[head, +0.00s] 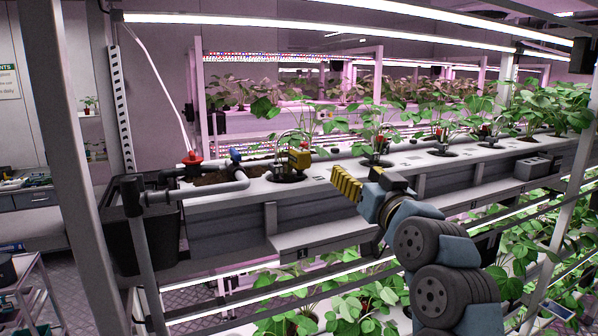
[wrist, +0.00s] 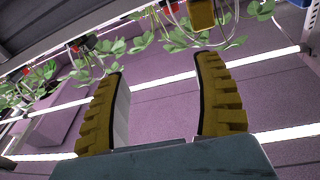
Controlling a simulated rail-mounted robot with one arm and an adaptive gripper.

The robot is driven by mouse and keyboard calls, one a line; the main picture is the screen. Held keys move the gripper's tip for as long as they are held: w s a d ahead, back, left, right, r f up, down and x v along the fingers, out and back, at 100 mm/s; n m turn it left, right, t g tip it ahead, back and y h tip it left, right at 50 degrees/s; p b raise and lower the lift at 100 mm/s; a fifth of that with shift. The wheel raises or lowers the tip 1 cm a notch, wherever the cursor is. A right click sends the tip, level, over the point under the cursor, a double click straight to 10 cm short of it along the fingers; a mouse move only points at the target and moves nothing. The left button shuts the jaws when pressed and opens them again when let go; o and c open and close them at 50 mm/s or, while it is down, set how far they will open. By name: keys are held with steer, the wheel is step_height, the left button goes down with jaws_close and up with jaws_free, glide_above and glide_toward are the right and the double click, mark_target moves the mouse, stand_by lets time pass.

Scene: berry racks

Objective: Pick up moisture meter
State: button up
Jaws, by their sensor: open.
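The moisture meter appears to be the small yellow box (head: 299,159) standing at a planting hole of the white trough, among plant stems, in the head view. A yellow block, likely the same meter, shows at the top edge of the wrist view (wrist: 201,14), partly cut off. My gripper (head: 346,183) has ribbed yellow fingers and is in front of the trough, to the right of the meter and a little lower in the picture. In the wrist view my gripper (wrist: 162,68) is open, with nothing between its fingers.
Strawberry plants (head: 376,118) grow along the trough (head: 345,165). Grey pipes with a red valve (head: 192,158) and a blue valve (head: 236,155) lie left of the meter. A black bin (head: 150,240) stands at the left. Rack posts and light bars frame the space.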

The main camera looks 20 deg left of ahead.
mark_target(305, 158)
steer(key=s+a+r+n+g, duration=0.1)
steer(key=s+a+n+g, duration=0.2)
steer(key=s+a, duration=0.1)
steer(key=shift+y, duration=0.4)
steer(key=p+x, duration=0.2)
steer(key=x, duration=0.9)
steer(key=shift+w+a+r, duration=0.15)
steer(key=shift+w+r, duration=0.05)
steer(key=shift+w, duration=0.2)
steer(key=shift+p+x, duration=1.35)
steer(key=shift+x, duration=1.3)
jaws_close()
steer(key=shift+w+r, duration=0.1)
